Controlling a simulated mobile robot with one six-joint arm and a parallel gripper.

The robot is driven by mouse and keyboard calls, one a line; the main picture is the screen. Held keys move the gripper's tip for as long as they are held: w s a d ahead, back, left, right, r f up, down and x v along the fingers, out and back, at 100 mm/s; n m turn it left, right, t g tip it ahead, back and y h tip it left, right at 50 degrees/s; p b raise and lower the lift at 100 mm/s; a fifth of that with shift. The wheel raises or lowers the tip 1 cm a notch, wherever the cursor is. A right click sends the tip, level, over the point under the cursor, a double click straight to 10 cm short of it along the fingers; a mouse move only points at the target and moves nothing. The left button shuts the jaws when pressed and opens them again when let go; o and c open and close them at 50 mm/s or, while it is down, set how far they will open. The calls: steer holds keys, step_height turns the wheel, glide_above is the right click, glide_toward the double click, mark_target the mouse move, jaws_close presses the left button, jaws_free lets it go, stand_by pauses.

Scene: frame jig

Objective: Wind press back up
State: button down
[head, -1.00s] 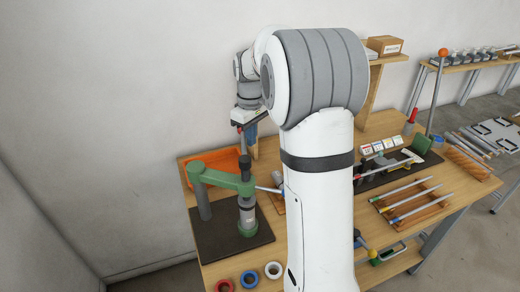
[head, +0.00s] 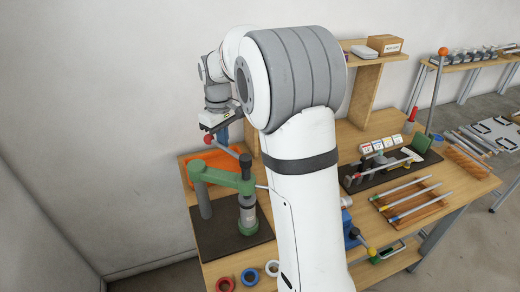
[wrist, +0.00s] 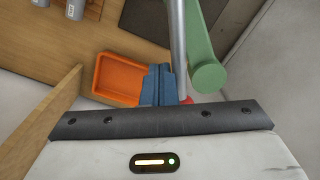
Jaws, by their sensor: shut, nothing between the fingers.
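The press has a green arm (head: 222,178) over a dark base plate (head: 222,238), with a grey ram (head: 247,207) below its head. A grey handle bar (head: 229,150) runs from the head up and left to a red knob (head: 208,139). My gripper (head: 222,136) is shut and empty beside this bar near its knob end. In the wrist view, the blue fingers (wrist: 158,86) lie just left of the grey bar (wrist: 178,45); whether they touch is unclear. The red knob is mostly hidden there by my gripper body. The green arm (wrist: 205,65) shows to the right.
An orange tray (head: 190,176) sits behind the press; it also shows in the wrist view (wrist: 97,78). Tape rings (head: 249,277) lie at the front edge. A shelf (head: 365,62) stands behind my arm. Rods on a wooden rack (head: 442,202) lie at right.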

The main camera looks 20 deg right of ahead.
steer(key=shift+d, duration=0.1)
steer(key=shift+s+a+b, duration=0.2)
steer(key=shift+s+a, duration=0.35)
steer(key=shift+a, duration=0.35)
steer(key=shift+s+a+b, duration=0.2)
steer(key=shift+s+a, duration=0.3)
steer(key=shift+a, duration=0.4)
steer(key=shift+f, duration=0.1)
steer(key=shift+s+a, duration=0.2)
steer(key=s+a, duration=0.1)
steer(key=s+a+b, duration=0.1)
steer(key=s, duration=0.1)
steer(key=s, duration=0.2)
steer(key=s+a+b, duration=0.1)
steer(key=s, duration=0.1)
